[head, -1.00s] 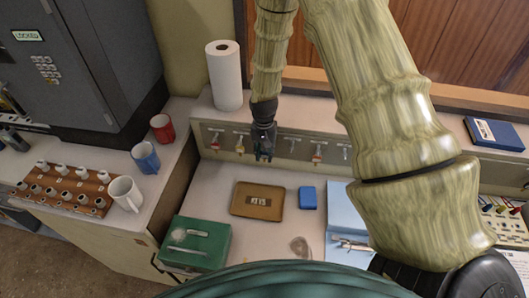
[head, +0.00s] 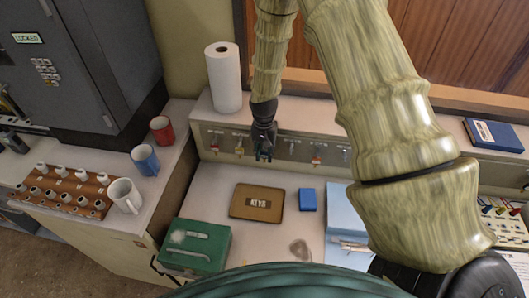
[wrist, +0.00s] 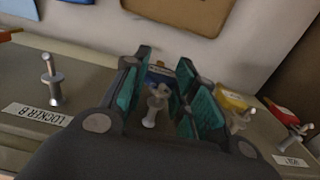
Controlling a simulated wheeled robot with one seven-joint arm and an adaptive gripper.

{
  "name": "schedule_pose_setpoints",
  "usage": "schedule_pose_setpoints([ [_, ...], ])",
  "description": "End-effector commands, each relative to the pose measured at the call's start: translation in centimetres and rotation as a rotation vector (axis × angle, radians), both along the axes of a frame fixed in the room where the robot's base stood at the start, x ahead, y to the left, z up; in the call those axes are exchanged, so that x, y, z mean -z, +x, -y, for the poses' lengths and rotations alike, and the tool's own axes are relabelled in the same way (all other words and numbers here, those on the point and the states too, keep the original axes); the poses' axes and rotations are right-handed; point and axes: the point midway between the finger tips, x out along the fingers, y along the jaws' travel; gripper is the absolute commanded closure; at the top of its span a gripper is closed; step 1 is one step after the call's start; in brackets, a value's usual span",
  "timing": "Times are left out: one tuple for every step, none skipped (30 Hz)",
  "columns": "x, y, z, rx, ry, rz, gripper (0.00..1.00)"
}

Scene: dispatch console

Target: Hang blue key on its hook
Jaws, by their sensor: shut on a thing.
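My gripper (head: 263,153) is at the hook rail on the back wall of the desk. In the wrist view my gripper (wrist: 168,92) has its teal-padded fingers around a blue key tag (wrist: 161,75). A metal hook (wrist: 154,105) shows between the fingers, close in front of the blue key. I cannot tell whether the key's ring is around the hook; the fingers and hook hide much of the key. The hook's label is hidden by my gripper.
In the wrist view a bare hook (wrist: 49,80) labelled LOCKER B is at left, and a yellow key (wrist: 234,105) and a red key (wrist: 278,112) hang at right. A KEYS tray (head: 240,212) lies below. A paper roll (head: 223,80) stands on the ledge.

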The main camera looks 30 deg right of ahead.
Motion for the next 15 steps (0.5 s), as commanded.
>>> schedule_pose_setpoints([
  [0.0, 0.0, 0.0, 0.0, 0.0, 0.0, 1.0],
  [-0.01, 0.01, 0.0, 0.0, 0.0, 0.0, 1.0],
  [-0.01, 0.02, 0.0, 0.0, 0.0, 0.0, 1.0],
  [-0.01, 0.04, 0.02, 0.0, 0.0, 0.0, 1.0],
  [-0.01, 0.06, 0.03, 0.0, 0.0, 0.0, 1.0],
  [0.0, 0.1, 0.06, 0.0, 0.0, 0.0, 1.0],
  [0.0, 0.13, 0.1, 0.0, 0.0, 0.0, 1.0],
  [0.0, 0.17, 0.13, 0.0, 0.0, 0.0, 1.0],
  [0.0, 0.22, 0.16, 0.0, 0.0, 0.0, 1.0],
  [0.01, 0.26, 0.2, 0.0, 0.0, 0.0, 1.0],
  [0.01, 0.31, 0.23, 0.0, 0.0, 0.0, 1.0],
  [0.01, 0.38, 0.28, 0.0, 0.0, 0.0, 1.0],
  [0.01, 0.42, 0.32, 0.0, 0.0, 0.0, 1.0],
  [0.01, 0.47, 0.34, 0.0, 0.0, 0.0, 1.0],
  [0.02, 0.52, 0.38, 0.0, -0.001, 0.001, 1.0],
])
